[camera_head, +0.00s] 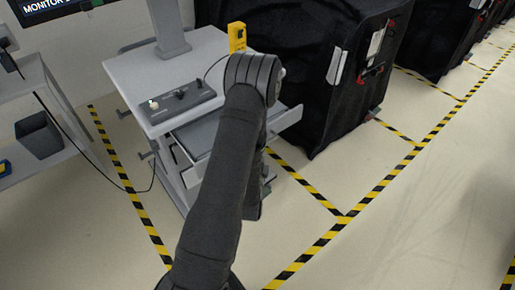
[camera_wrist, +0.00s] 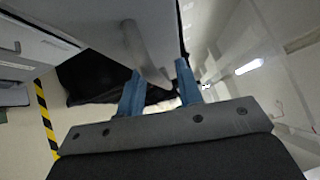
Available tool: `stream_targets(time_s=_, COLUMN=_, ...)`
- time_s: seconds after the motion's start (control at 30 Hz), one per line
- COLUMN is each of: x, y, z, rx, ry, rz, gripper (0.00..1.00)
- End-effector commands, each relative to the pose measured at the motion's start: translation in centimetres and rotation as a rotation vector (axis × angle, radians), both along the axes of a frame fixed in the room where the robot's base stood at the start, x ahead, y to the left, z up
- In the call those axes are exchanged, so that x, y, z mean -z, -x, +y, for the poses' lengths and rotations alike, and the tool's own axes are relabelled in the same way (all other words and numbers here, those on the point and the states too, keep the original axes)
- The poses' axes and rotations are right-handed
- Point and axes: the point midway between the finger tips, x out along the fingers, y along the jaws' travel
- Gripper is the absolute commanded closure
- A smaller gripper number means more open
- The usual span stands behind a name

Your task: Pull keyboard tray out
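The grey cart (camera_head: 125,75) stands left of centre in the head view. Under its top, a pale keyboard tray (camera_head: 288,119) shows on the right of my arm, and the arm covers its middle. My gripper is hidden behind the arm in the head view. In the wrist view, my gripper (camera_wrist: 160,85) has two blue fingers spread apart. A grey bar handle (camera_wrist: 147,52) on a pale panel (camera_wrist: 90,14) runs down between the fingers. Gaps seem to show beside the handle; contact cannot be told.
A small control box (camera_head: 180,105) and a yellow device (camera_head: 237,37) are on the cart top. Black covered carts (camera_head: 335,110) stand close on the right. A shelf with a dark bin (camera_head: 38,136) is at left. Floor in front is clear, with striped tape (camera_head: 340,217).

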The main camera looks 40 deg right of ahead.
Motion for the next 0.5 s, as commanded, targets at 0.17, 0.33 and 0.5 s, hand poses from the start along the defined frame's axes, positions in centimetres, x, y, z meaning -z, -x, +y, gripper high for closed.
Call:
stream_targets(time_s=0.17, x=0.6, y=2.0, z=2.0, rx=0.001, ry=-0.005, rz=0.004, gripper=0.68)
stream_targets(time_s=0.33, x=0.9, y=3.9, z=3.9, rx=0.0, ry=-0.005, rz=0.004, gripper=0.68)
stream_targets(time_s=0.5, x=1.0, y=4.8, z=4.8, rx=0.0, ry=-0.002, rz=0.001, gripper=0.68)
